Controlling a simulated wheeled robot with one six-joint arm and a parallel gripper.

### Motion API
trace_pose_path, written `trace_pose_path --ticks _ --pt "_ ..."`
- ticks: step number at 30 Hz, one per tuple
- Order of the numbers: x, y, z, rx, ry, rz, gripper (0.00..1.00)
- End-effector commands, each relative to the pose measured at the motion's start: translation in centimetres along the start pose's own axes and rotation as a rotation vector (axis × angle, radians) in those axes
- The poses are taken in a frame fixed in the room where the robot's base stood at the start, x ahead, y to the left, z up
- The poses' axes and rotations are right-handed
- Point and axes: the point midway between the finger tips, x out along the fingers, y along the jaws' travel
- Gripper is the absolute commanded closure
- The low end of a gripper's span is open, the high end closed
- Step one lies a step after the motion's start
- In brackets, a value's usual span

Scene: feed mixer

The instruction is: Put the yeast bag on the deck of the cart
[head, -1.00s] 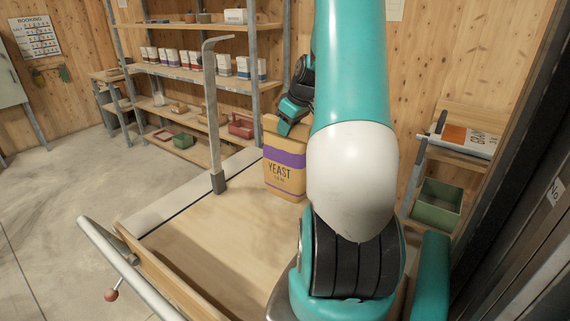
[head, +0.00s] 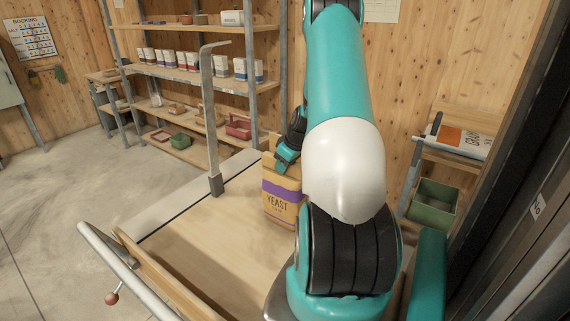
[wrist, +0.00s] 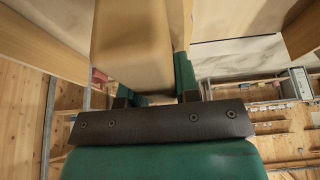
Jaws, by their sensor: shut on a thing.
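The yeast bag (head: 282,207) is tan with a purple band and dark lettering. It is upright over the far right part of the cart's pale wooden deck (head: 195,240) in the head view. My gripper (head: 286,158) is at the bag's top and shut on it. In the wrist view, the bag (wrist: 133,45) sits between the two green fingers of my gripper (wrist: 152,92). My arm hides the bag's right side in the head view. I cannot tell for sure whether its base touches the deck.
A grey post (head: 212,125) with a bent top stands at the deck's far left edge. The cart's push bar (head: 125,270) is at the near left. Shelves (head: 185,75) with small bags stand behind. A green bin (head: 434,202) is at right. The deck's near left is clear.

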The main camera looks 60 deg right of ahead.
Motion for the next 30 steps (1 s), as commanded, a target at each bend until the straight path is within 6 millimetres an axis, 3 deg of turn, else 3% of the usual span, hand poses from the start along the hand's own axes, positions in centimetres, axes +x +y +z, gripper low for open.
trace_pose_path --ticks 5,6,9,20,30 --pt "0.2 0.1 0.0 -0.001 0.003 0.002 1.00" --pt "0.2 0.0 0.1 0.000 0.000 0.000 0.64" --pt "0.2 0.0 0.1 0.000 0.000 0.000 0.45" --pt "-0.5 0.1 0.0 0.000 0.001 0.001 0.45" --pt "-7.3 0.1 0.0 0.000 0.003 0.005 0.45"
